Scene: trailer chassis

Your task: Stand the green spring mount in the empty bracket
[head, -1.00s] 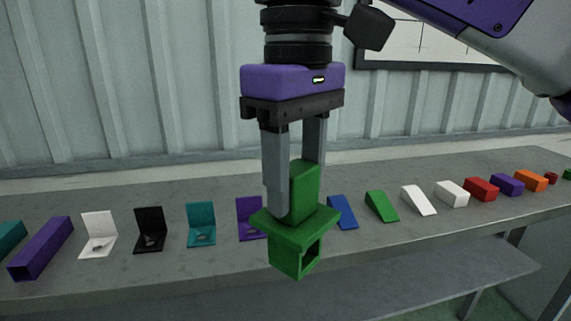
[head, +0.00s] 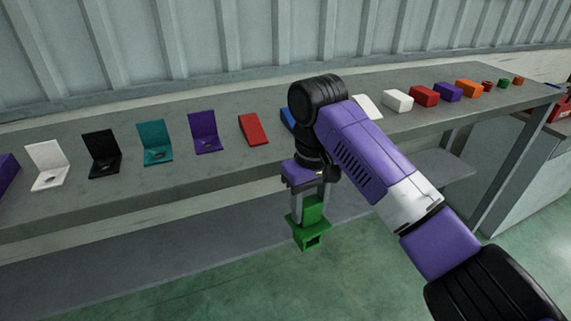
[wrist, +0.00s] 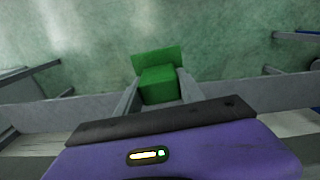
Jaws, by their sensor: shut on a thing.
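The green spring mount (head: 309,230) is held upright in my gripper (head: 312,205), in front of the bench's front edge and below its top. It has a square flange and an open square box at its lower end. In the wrist view, the green mount (wrist: 157,85) sits between the two fingers of my gripper (wrist: 157,92). White (head: 47,166), black (head: 102,154), teal (head: 154,142) and purple (head: 205,132) L-shaped brackets stand in a row on the bench, left of the gripper. No empty bracket for the mount can be made out for certain.
The grey bench (head: 190,176) also carries a red wedge (head: 254,129), a white block (head: 397,100), a red block (head: 424,96) and others to the right. A lower shelf (head: 200,225) runs under the top. Green floor (head: 250,290) is open in front.

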